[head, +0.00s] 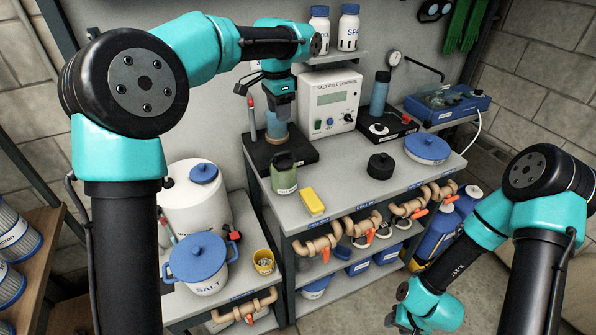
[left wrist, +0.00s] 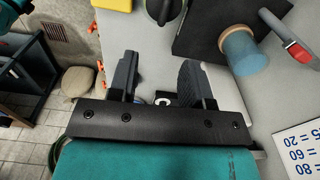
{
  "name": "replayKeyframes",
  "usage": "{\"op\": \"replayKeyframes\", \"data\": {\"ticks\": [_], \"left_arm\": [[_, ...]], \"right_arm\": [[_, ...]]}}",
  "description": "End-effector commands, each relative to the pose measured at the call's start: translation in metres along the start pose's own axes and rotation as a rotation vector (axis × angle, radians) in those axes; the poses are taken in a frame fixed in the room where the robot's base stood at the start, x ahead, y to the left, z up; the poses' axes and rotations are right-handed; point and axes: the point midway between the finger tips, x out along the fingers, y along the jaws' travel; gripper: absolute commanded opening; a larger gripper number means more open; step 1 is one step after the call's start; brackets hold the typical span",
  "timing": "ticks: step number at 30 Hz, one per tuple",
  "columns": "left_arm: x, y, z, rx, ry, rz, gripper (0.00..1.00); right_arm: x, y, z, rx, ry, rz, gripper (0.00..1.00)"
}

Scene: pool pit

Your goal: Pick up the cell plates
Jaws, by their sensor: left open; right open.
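I cannot clearly make out anything as the cell plates. A blue clear cylinder (head: 276,126) stands on a black base (head: 300,153) at the bench's left; it also shows in the left wrist view (left wrist: 243,50). My left gripper (head: 282,112) is over this base, beside or in front of the cylinder. In the left wrist view it is open (left wrist: 157,72), with nothing held between its fingers. A second blue cylinder (head: 379,97) stands on another black base further right. My right gripper (head: 404,322) is low at the bottom right, away from the bench and partly cut off.
The salt cell control box (head: 331,102) stands at the back. A green bottle (head: 284,178), yellow block (head: 312,201), black knob-topped disc (head: 380,166) and blue-lidded dish (head: 427,148) stand on the bench. A blue tray (head: 447,108) is at right. The bench middle is clear.

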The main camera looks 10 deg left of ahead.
Motion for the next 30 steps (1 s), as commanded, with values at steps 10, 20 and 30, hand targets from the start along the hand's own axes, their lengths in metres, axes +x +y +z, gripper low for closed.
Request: {"op": "replayKeyframes", "data": {"ticks": [10, 20, 30], "left_arm": [[-0.017, -0.009, 0.004, 0.026, -0.025, 0.002, 0.45], [-0.002, -0.009, 0.004, 0.026, -0.027, 0.003, 0.45], [0.054, -0.009, 0.006, 0.024, -0.026, 0.004, 0.45]], "right_arm": [[0.000, 0.000, 0.000, -0.001, 0.000, 0.000, 0.43], [0.000, 0.000, 0.000, -0.001, 0.000, 0.000, 0.43], [0.000, 0.000, 0.000, -0.001, 0.000, 0.000, 0.43]]}}
